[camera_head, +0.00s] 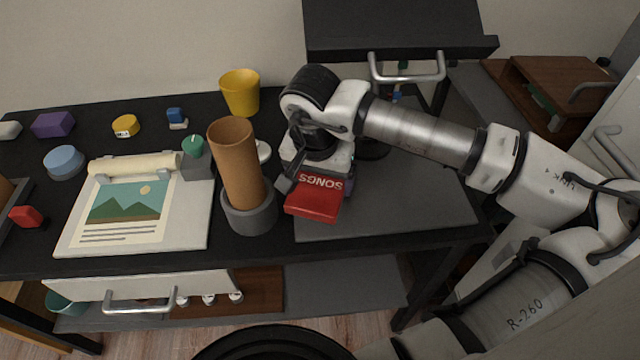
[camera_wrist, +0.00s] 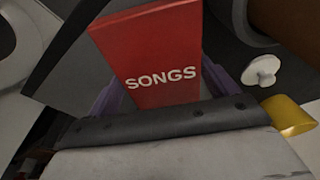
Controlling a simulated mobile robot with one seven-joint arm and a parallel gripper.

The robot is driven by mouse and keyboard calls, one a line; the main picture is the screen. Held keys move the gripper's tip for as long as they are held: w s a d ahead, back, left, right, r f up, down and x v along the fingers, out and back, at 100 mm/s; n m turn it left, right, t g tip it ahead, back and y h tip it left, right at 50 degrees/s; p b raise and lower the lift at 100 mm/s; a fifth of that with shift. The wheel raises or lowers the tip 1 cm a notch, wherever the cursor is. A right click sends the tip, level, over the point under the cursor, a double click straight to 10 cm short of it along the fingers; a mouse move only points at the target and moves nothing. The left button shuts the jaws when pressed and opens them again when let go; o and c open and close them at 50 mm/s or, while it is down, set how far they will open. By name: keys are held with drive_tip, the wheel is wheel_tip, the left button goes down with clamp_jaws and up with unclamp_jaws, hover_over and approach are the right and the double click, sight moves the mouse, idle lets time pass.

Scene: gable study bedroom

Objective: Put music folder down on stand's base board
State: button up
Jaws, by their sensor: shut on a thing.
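The red music folder (camera_head: 314,204), lettered SONGS, is in my gripper (camera_head: 318,178). The wrist view shows the folder (camera_wrist: 160,55) between the two purple fingers of my gripper (camera_wrist: 163,92). The grey board (camera_head: 405,205), which looks like the stand's base board, lies flat on the right part of the black table. The folder is over or at this board's left edge; I cannot tell whether it touches it. The stand's dark sloping top (camera_head: 395,28) rises behind, with a metal handle (camera_head: 407,68) below it. My arm hides part of the board and stand.
A brown cylinder (camera_head: 236,165) in a grey holder (camera_head: 250,212) stands close left of the folder. A yellow cup (camera_head: 240,92) is behind it. A picture sheet on a white board (camera_head: 190,230) lies further left. The grey board's right and front parts are clear.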

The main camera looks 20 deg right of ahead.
sight(319, 183)
wheel_tip(319, 183, down, 3)
drive_tip(key=shift+w+f+p, duration=0.1)
drive_tip(key=shift+f+p, duration=0.05)
drive_tip(key=shift+p, duration=0.2)
drive_tip(key=shift+f+b, duration=0.25)
drive_tip(key=shift+b, duration=0.05)
drive_tip(key=o, duration=0.9)
drive_tip(key=shift+r, duration=0.15)
drive_tip(key=shift+r+p, duration=0.2)
drive_tip(key=shift+p, duration=0.25)
drive_tip(key=r, duration=0.3)
drive_tip(key=s+a+r, duration=0.1)
drive_tip(key=r, duration=0.3)
drive_tip(key=r+b, duration=0.1)
drive_tip(key=r, duration=0.3)
drive_tip(key=shift+s+a+r, duration=0.2)
drive_tip(key=shift+s+r, duration=0.05)
drive_tip(key=shift+s, duration=0.15)
